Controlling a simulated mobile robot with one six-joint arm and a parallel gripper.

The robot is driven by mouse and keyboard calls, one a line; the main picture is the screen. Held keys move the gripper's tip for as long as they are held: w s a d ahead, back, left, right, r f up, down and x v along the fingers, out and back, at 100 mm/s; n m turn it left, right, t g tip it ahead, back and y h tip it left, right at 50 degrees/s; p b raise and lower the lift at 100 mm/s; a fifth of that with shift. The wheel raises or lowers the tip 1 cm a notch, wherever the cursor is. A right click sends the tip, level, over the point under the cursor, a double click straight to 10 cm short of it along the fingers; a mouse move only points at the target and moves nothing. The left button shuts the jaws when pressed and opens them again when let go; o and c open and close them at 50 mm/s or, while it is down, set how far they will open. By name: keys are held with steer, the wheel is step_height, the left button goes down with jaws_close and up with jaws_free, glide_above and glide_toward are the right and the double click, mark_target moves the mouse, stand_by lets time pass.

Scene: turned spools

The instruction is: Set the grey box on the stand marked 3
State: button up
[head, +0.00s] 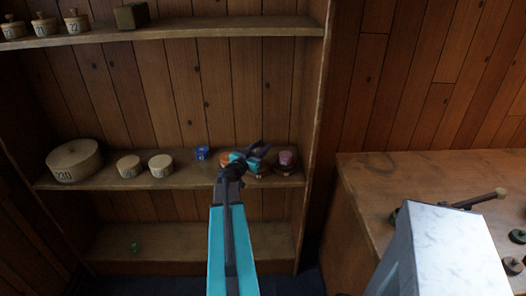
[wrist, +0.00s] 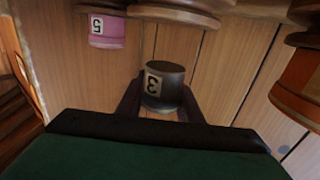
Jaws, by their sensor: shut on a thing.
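The grey box (wrist: 165,88) is a small dark round piece with a white label reading 3. In the wrist view it sits between the two fingers of my gripper (wrist: 160,103), which is shut on it. In the head view my gripper (head: 254,153) is over the right part of the middle shelf, and I cannot make out the box clearly there. A round wooden stand (wrist: 178,14) shows beyond the held box in the wrist view. I can read no number on it, and I cannot tell which stand is marked 3.
A pink piece marked 5 (wrist: 108,28) sits close by, also at the shelf's right end (head: 287,158). A blue piece (head: 202,152) and pale round boxes (head: 160,165) stand to the left. The shelf's side panel (head: 315,130) is close on the right.

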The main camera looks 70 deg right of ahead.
steer(key=shift+x, duration=0.8)
steer(key=shift+w+f, duration=0.1)
steer(key=shift+f+p, duration=0.45)
steer(key=shift+f, duration=1.3)
steer(key=shift+f, duration=0.15)
steer(key=o, duration=1)
steer(key=shift+o, duration=0.2)
steer(key=shift+a, duration=0.1)
steer(key=shift+b+v, duration=1.2)
steer(key=shift+v, duration=4.7)
